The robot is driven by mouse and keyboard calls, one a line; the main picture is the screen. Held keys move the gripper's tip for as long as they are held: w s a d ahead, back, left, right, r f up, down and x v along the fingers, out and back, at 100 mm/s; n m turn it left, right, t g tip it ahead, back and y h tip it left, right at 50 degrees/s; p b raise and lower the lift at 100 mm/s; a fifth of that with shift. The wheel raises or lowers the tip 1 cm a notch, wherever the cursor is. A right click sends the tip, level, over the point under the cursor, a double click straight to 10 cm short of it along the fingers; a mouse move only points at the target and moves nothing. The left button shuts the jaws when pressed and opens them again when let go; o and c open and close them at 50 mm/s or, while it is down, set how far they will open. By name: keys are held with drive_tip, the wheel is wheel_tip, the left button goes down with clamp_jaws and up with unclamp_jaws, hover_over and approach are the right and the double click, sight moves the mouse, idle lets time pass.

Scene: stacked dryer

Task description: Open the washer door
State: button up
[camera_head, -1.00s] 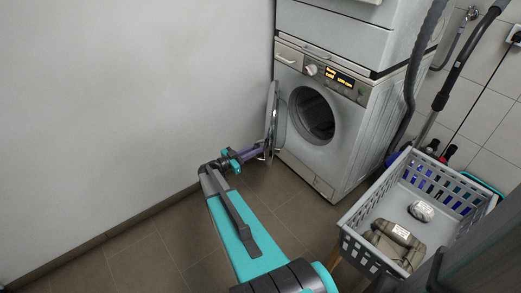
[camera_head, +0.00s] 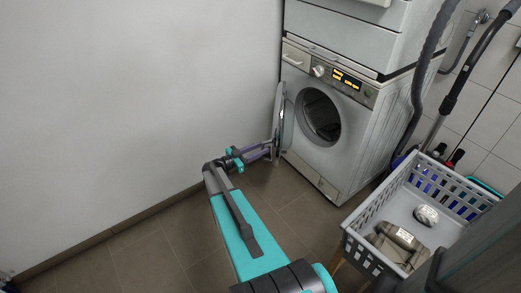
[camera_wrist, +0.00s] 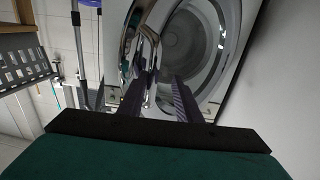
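The washer (camera_head: 327,125) is the white front-loading machine at the bottom of the stack. Its round door (camera_head: 280,118) stands swung out from the front, near the wall, and the dark drum opening (camera_head: 319,114) is exposed. My gripper (camera_head: 268,150) is at the lower part of the door, on its left side. In the wrist view, the two fingers of my gripper (camera_wrist: 160,85) are apart, with chrome parts of the door (camera_wrist: 150,45) close to and partly behind the left finger. Contact with the door cannot be told. The drum (camera_wrist: 188,45) shows beyond the fingers.
A second machine (camera_head: 345,30) is stacked on the washer. A grey laundry basket (camera_head: 362,250) with items stands at the right, before bottles and hoses. A white wall (camera_head: 130,100) is close on the left.

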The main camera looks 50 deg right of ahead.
drive_tip(key=v, duration=1.3)
drive_tip(key=shift+a, duration=0.4)
drive_tip(key=shift+w+r+p, duration=0.1)
drive_tip(key=shift+w+p, duration=0.1)
drive_tip(key=shift+p, duration=0.1)
